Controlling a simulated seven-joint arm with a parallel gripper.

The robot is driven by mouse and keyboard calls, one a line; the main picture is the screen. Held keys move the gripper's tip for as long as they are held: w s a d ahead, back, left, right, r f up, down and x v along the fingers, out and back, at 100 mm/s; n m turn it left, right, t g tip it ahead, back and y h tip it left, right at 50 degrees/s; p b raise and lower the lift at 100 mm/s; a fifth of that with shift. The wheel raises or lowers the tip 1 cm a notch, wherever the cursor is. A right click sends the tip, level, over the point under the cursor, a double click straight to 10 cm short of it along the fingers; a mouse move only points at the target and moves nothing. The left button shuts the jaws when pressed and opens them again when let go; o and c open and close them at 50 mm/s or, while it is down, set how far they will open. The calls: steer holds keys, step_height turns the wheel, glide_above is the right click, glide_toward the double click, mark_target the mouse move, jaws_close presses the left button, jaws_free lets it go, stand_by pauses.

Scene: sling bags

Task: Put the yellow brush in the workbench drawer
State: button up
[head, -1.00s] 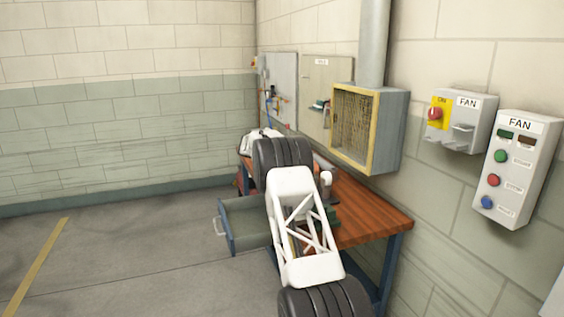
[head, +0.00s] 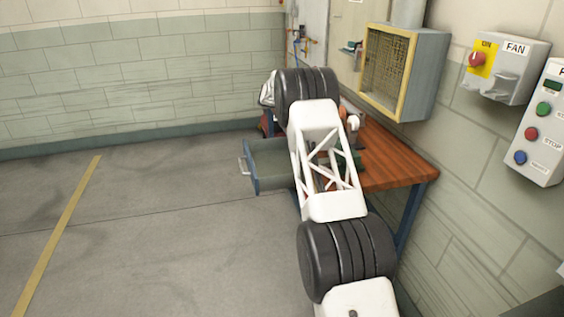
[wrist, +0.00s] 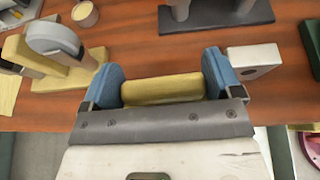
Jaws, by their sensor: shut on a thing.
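The yellow brush (wrist: 162,88) shows in the wrist view as a rounded yellow block between the two blue fingers of my gripper (wrist: 160,80). The gripper is shut on it, above the brown wooden workbench (wrist: 130,118). The bench top also shows in the head view (head: 400,168). The workbench drawer (head: 252,170) is pulled open at the bench's left side in the head view, with its handle facing left. My arm covers part of the drawer and bench, and I cannot make out the brush there.
In the wrist view, a vise-like tool (wrist: 55,42) stands at the left, a dark metal base (wrist: 215,17) at the top and a pale block (wrist: 254,62) right of the gripper. In the head view, a yellow-framed box (head: 400,75) hangs above the bench. The floor left of the drawer is clear.

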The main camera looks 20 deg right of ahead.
steer(key=s+a+f, duration=0.6)
steer(key=s+a, duration=0.1)
glide_above(290, 172)
step_height(290, 172, down, 3)
steer(key=shift+s+f, duration=0.15)
steer(key=shift+f, duration=0.1)
steer(key=shift+f, duration=3)
steer(key=shift+f, duration=1.9)
steer(key=shift+f, duration=0.1)
